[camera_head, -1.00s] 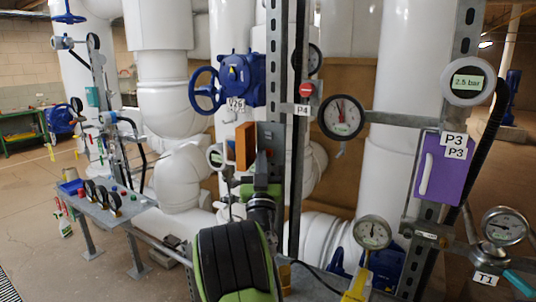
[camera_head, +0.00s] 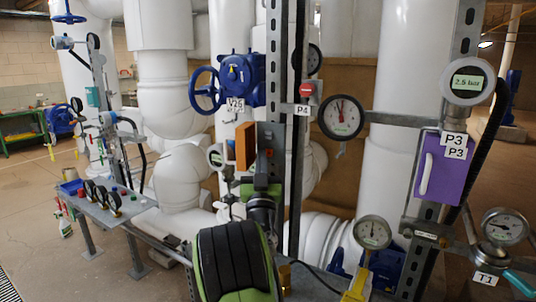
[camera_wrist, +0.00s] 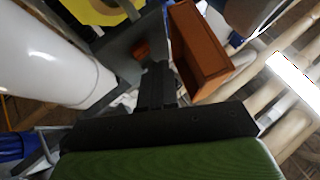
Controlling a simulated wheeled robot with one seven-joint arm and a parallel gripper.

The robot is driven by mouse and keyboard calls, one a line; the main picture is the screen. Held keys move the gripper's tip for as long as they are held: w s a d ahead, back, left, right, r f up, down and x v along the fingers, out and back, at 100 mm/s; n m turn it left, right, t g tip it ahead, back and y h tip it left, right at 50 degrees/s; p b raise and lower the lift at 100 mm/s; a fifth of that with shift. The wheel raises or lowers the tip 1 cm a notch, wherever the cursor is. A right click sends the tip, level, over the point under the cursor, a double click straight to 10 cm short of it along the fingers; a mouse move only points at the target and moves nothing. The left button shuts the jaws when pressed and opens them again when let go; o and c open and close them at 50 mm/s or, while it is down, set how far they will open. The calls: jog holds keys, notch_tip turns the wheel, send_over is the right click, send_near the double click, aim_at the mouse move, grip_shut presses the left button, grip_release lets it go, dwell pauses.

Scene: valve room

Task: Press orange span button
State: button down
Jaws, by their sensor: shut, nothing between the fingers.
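An orange span button (camera_wrist: 141,50) shows as a small round orange patch on a grey bracket in the wrist view. In the head view a small orange patch (camera_head: 268,152) shows beside the steel post, probably the same button. My gripper (camera_wrist: 158,72) is shut and empty, with its dark fingertips just right of and below the button in the wrist view. I cannot tell whether they touch it. In the head view my gripper (camera_head: 263,168) is small and partly hidden by my own wrist, in front of the post.
An orange box (camera_head: 245,146) is close to the left of my gripper; it also shows in the wrist view (camera_wrist: 197,48). A red button (camera_head: 306,89) sits above label P4. A dial gauge (camera_head: 341,117) and a purple box (camera_head: 443,170) are to the right. White pipes stand behind.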

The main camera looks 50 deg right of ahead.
jog(key=shift+d, duration=0.45)
jog(key=shift+d+p, duration=0.45)
dwell(0.5)
jog(key=shift+a+b, duration=0.75)
jog(key=shift+a, duration=0.1)
jog(key=a+b, duration=0.2)
jog(key=a, duration=0.1)
jog(key=a+b, duration=0.1)
jog(key=a, duration=0.1)
jog(key=shift+s+b, duration=0.25)
jog(key=shift+b, duration=0.1)
